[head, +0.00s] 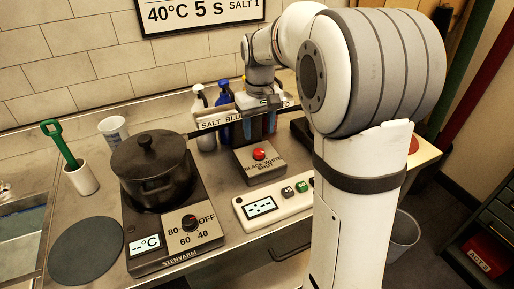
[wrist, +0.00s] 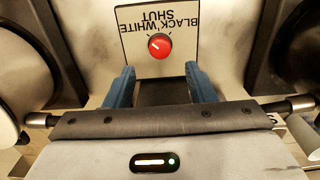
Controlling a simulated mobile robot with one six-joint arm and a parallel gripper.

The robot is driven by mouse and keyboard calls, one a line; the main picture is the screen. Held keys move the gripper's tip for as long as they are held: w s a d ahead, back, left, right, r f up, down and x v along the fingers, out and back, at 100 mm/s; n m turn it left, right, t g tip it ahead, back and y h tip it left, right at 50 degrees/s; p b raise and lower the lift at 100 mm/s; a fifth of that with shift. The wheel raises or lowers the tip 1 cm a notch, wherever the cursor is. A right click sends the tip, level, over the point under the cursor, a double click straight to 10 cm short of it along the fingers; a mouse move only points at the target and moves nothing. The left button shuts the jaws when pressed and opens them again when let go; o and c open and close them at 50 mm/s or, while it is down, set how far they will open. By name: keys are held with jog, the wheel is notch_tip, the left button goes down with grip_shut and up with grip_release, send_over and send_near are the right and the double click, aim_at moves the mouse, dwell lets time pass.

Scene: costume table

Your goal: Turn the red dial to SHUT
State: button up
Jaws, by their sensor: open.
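The red dial (head: 259,154) sits on a grey box (head: 272,171) lettered BLACK, WHITE and SHUT, in the middle of the worktop. In the wrist view the dial (wrist: 160,46) shows near the top centre, with the lettering upside down. A small pale mark on the dial is at its upper left, on the side of the word WHITE; its exact setting is hard to tell. My gripper (wrist: 161,86) is open, its two blue fingers apart. It is behind the dial box in the head view and is not touching the dial. A dark patch shows between the fingers.
A hot plate with a black lidded pot (head: 152,168) stands left of the box. A white timer (head: 270,206) lies in front of it. Bottles (head: 203,115) and a labelled rack (head: 214,123) stand behind. A round dark mat (head: 85,250) lies front left.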

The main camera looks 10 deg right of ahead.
aim_at(259, 151)
notch_tip(259, 151, down, 7)
jog(key=shift+f, duration=0.1)
dwell(0.3)
jog(key=shift+c, duration=0.2)
jog(key=c, duration=0.9)
